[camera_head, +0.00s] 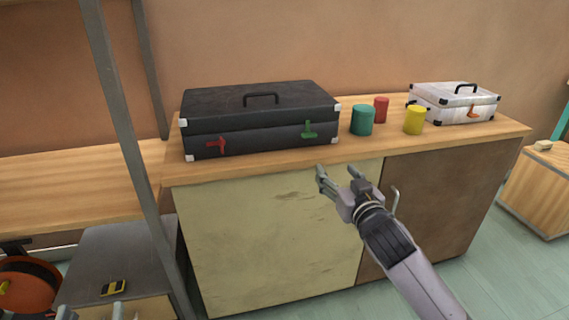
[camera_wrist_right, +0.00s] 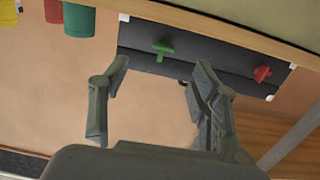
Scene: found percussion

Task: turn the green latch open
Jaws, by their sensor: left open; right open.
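The green latch (camera_head: 309,130) is on the front of a closed black case (camera_head: 260,118), towards its right end. It is T-shaped, with its wider bar at the bottom in the head view. It also shows in the right wrist view (camera_wrist_right: 163,49), where the scene appears upside down. My right gripper (camera_head: 338,174) is open and empty, in front of the counter edge, below and slightly right of the latch, and apart from it. In the right wrist view its fingers (camera_wrist_right: 159,72) frame the latch's direction. My left gripper (camera_head: 92,314) is open; only its fingertips show at the bottom left.
A red latch (camera_head: 216,146) is on the case's left front. Green (camera_head: 362,120), red (camera_head: 381,109) and yellow (camera_head: 414,120) cylinders and a white case (camera_head: 455,101) stand to the right on the wooden counter (camera_head: 262,163). A grey post (camera_head: 128,140) rises at the left.

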